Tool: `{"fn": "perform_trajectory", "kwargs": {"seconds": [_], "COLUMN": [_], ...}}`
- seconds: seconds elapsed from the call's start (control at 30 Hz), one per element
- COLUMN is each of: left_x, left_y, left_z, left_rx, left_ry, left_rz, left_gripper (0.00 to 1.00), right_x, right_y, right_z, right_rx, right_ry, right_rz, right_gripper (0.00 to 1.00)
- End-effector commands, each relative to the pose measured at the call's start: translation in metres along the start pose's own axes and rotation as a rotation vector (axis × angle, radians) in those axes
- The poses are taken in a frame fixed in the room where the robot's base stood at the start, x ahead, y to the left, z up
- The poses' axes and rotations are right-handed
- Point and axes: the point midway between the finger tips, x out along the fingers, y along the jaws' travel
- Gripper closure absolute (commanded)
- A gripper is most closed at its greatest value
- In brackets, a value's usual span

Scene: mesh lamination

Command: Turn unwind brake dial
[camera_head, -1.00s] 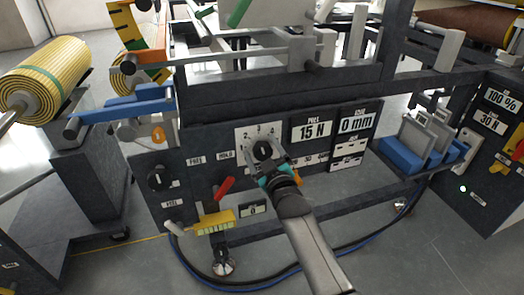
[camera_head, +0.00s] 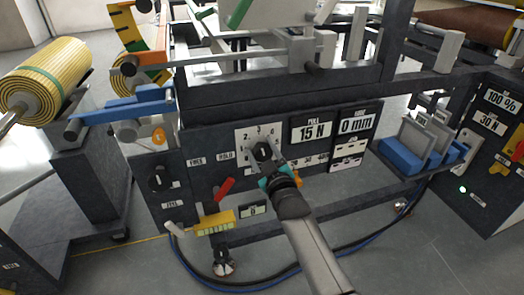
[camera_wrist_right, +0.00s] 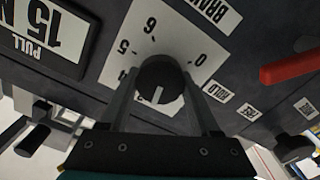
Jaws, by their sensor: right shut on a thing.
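The unwind brake dial is a round black knob (camera_head: 262,151) on a white numbered plate (camera_head: 243,136) on the machine's dark front panel. It also shows in the right wrist view (camera_wrist_right: 160,82), with a white pointer mark and the numbers 0, 5 and 6 readable around it. My right gripper (camera_head: 265,156) is at the dial, with one finger on each side of the knob, shut on it. The wrist view shows both fingers (camera_wrist_right: 162,100) flanking the knob. The "BRAKE" label is partly cut off in the wrist view. My left gripper is not in view.
A red lever (camera_head: 224,188) sits left of the dial, above a yellow block (camera_head: 215,222). Another black knob (camera_head: 158,178) is further left. Displays reading 15 N (camera_head: 312,130) and 0 mm (camera_head: 356,124) are to the right.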

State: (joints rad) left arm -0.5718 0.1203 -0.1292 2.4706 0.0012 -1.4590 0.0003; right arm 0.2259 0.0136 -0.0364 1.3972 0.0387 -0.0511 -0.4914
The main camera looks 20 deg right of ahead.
Motion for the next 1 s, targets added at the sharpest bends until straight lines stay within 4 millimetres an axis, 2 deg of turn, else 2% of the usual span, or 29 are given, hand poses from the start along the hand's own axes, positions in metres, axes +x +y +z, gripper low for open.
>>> {"fn": "perform_trajectory", "kwargs": {"seconds": [0.17, 0.6, 1.0], "left_x": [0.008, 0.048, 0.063], "left_y": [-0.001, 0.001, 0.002], "left_z": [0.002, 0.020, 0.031], "left_rx": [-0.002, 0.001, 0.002], "left_ry": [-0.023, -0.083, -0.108], "left_rz": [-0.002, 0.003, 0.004], "left_gripper": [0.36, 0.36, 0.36], "right_x": [0.000, 0.000, 0.000], "right_y": [0.001, 0.002, 0.002], "right_z": [0.000, 0.000, 0.002], "right_rx": [0.062, 0.334, 0.486], "right_ry": [-0.003, -0.004, -0.004], "right_rz": [-0.001, -0.001, -0.001], "right_gripper": [0.92, 0.92, 0.92]}}
